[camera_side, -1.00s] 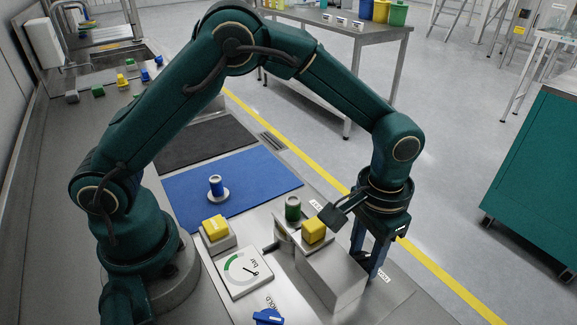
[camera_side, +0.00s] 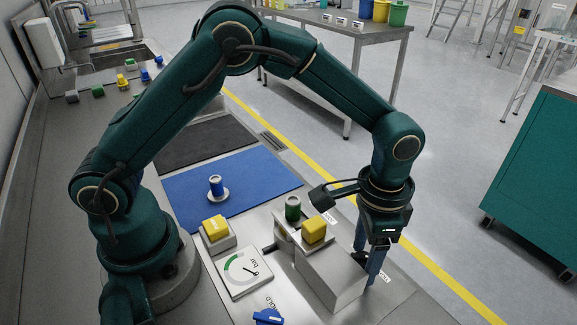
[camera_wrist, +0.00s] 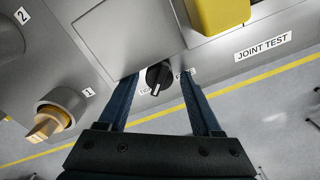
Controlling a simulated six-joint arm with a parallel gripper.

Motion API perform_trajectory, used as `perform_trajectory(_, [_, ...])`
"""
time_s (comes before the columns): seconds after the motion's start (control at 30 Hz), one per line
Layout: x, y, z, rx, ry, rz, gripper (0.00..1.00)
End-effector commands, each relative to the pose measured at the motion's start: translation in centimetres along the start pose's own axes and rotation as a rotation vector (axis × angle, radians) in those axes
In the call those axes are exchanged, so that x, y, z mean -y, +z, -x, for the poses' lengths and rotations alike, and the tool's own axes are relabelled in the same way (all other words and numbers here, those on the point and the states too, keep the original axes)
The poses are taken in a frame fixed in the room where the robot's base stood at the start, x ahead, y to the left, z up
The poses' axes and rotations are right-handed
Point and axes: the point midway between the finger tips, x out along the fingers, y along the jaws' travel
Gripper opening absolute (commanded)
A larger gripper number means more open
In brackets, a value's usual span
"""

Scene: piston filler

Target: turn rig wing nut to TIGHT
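The wing nut is a small black knob (camera_wrist: 158,78) with a white mark on it, on the grey rig's face in the wrist view. The mark points downward, near a partly covered label on the left; another partly covered label sits to its right. My gripper (camera_wrist: 158,88) has its two blue fingers on either side of the knob, with visible gaps to both. It is open and holds nothing.
In the wrist view a tan knob (camera_wrist: 50,122) sits left by label 1, and a JOINT TEST label (camera_wrist: 263,46) right. A gauge (camera_side: 242,270) lies nearby.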

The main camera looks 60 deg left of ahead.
Motion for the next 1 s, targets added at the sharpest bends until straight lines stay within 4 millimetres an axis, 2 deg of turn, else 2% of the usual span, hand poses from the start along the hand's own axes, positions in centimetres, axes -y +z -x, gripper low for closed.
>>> perform_trajectory(0.37, [-0.1,0.1,-0.1,0.005,0.003,0.062,0.71])
perform_trajectory(0.67, [-0.1,0.1,-0.1,0.004,0.001,0.391,0.71])
perform_trajectory(0.93, [-0.1,-0.1,5.2,-0.003,0.002,0.400,0.71])
perform_trajectory(1.0, [0.6,-0.2,6.4,-0.029,0.004,0.419,0.71])
